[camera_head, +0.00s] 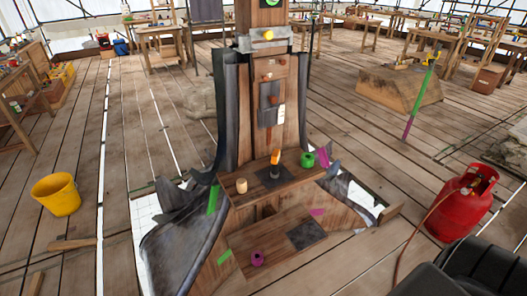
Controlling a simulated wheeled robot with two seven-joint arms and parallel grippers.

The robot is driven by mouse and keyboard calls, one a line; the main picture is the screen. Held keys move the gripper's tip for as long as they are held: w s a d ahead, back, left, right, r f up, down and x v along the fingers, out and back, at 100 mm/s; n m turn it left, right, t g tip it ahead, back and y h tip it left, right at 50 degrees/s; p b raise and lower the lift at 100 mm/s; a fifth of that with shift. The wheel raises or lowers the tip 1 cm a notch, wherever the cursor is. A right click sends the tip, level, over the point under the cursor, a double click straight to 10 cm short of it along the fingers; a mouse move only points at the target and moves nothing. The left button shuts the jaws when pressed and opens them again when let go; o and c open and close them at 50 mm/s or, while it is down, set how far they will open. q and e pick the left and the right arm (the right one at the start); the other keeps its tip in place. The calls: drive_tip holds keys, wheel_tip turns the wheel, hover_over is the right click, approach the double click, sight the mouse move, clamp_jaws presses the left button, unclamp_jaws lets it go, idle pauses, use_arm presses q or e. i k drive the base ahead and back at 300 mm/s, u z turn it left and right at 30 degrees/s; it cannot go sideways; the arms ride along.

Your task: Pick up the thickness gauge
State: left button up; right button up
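I cannot pick out the thickness gauge with certainty; the small items are too small to identify. On the wooden ledge of the spire finial (295,187) a small orange and black upright item (275,160) stands on a dark square plate. A green roll (308,159) and a magenta item (323,157) sit to its right, and a pale wooden cylinder (241,185) to its left. A magenta ring-shaped item (257,258) lies on the lower board. A small white item (281,114) is on the post's front face. Neither gripper is in view.
A yellow bucket (56,195) stands on the plank floor at left. A red gas cylinder (462,203) with a hose stands at right. A black shape fills the bottom right corner. Dark sheet metal (185,250) flares around the spire's base. Workbenches line the back.

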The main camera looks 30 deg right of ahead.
sight(275, 163)
drive_tip(key=u, duration=1.95)
drive_tip(key=k, duration=1.7)
drive_tip(key=z, duration=2.05)
